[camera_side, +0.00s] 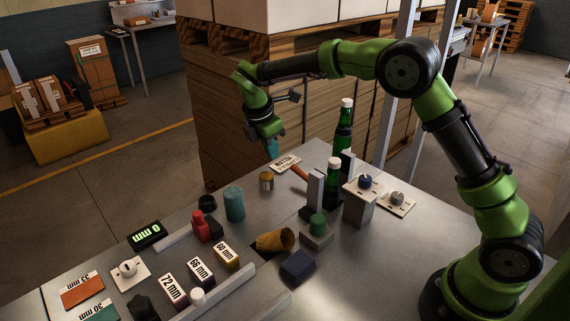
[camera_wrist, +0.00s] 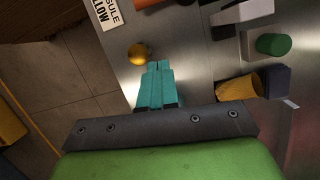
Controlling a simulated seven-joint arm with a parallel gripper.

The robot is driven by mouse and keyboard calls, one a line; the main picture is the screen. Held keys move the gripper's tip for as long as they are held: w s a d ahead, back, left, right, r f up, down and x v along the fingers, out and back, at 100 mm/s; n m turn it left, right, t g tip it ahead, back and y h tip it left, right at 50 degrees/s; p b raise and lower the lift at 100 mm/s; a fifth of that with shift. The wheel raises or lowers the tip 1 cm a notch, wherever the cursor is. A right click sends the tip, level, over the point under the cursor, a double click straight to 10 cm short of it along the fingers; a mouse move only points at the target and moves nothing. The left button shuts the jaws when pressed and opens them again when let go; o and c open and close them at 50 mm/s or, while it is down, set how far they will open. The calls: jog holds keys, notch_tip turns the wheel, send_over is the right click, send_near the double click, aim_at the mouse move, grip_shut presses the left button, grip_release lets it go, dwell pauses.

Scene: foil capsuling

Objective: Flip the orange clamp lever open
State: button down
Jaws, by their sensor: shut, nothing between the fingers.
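The orange lever (camera_side: 299,171) lies beside the grey upright block (camera_side: 315,190) next to the green bottles (camera_side: 333,178). It shows only in part at the top edge of the wrist view (camera_wrist: 148,3). Whether it is open or closed I cannot tell. My gripper (camera_side: 272,148) hangs above the far edge of the table, left of the lever and apart from it. Its teal fingers (camera_wrist: 154,85) are together and empty, pointing down. The grey block also shows in the wrist view (camera_wrist: 242,12).
Stacked pallets (camera_side: 245,120) rise behind.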

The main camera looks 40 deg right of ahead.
jog(key=shift+d+r+n, duration=0.15)
jog(key=shift+r+n, duration=0.35)
jog(key=shift+n, duration=0.5)
send_near(305, 178)
jog(key=w+a+f, duration=0.2)
jog(key=f, duration=0.1)
jog(key=w+a+f, duration=0.1)
jog(key=f, duration=0.1)
jog(key=shift+w+a, duration=0.15)
jog(key=shift+a, duration=0.1)
jog(key=d, duration=0.1)
jog(key=d+f, duration=0.1)
jog(key=d, duration=0.1)
jog(key=shift+w+d, duration=0.1)
jog(key=shift+d+f, duration=0.1)
jog(key=shift+d, duration=0.35)
